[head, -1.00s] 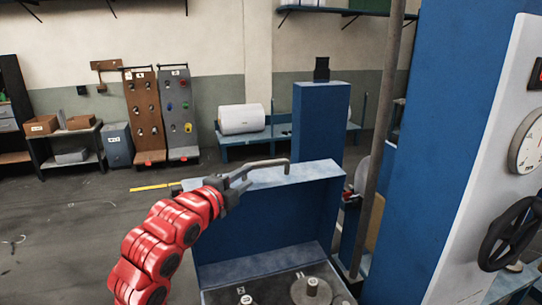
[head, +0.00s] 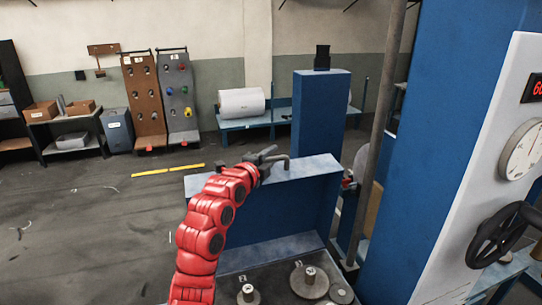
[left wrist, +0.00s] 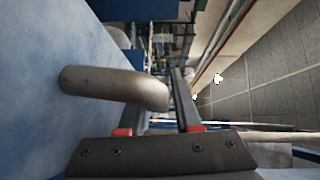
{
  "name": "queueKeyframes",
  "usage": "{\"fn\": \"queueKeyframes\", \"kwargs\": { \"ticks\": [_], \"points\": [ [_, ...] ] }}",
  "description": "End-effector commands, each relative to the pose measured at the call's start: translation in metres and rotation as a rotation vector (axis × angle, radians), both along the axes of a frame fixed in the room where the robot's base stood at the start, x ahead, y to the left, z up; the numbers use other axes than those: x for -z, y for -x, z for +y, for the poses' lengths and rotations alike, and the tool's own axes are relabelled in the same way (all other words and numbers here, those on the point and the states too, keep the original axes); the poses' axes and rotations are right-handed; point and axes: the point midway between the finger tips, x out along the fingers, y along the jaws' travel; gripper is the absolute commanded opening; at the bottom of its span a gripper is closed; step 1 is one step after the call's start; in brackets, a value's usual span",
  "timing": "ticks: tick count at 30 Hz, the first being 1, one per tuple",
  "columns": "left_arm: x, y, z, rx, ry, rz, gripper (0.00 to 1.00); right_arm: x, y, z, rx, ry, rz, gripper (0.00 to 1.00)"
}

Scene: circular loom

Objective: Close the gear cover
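The gear cover (head: 270,206) is a blue metal box-like lid, standing raised behind the gear tray. A bent grey handle (head: 283,163) is on its top edge, partly hidden by my left gripper. My left gripper (head: 268,153) is at the handle, above the cover's top edge. In the left wrist view the fingers (left wrist: 160,100) are apart. The handle (left wrist: 110,85) crosses the picture near one finger, its bent end in line with the gap. I cannot tell whether they touch. My right gripper is not in view.
Gears on short posts (head: 309,280) sit on the tray below the cover. A blue column (head: 320,115) stands behind it. A grey pole (head: 378,140) and the blue machine body with a black handwheel (head: 503,235) are on the right.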

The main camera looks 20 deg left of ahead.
Motion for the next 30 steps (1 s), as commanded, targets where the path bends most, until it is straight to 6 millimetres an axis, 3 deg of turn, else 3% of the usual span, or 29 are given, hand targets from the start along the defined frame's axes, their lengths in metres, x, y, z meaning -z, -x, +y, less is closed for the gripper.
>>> {"fn": "queueKeyframes", "kwargs": {
  "ticks": [3, 8, 9, 30],
  "points": [
    [0.0003, 0.0001, 0.0001, 0.000, 0.000, 0.000, 0.30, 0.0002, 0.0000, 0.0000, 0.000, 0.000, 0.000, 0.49],
    [0.0004, 0.0002, 0.0003, 0.000, 0.000, 0.001, 0.01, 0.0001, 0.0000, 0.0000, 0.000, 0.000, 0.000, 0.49],
    [0.0004, 0.0002, 0.0003, 0.000, 0.000, 0.001, 0.00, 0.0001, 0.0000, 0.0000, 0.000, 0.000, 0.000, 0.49],
    [0.0005, 0.0004, 0.0004, -0.001, 0.000, 0.001, 0.00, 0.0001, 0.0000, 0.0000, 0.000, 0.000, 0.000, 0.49]
  ]
}}
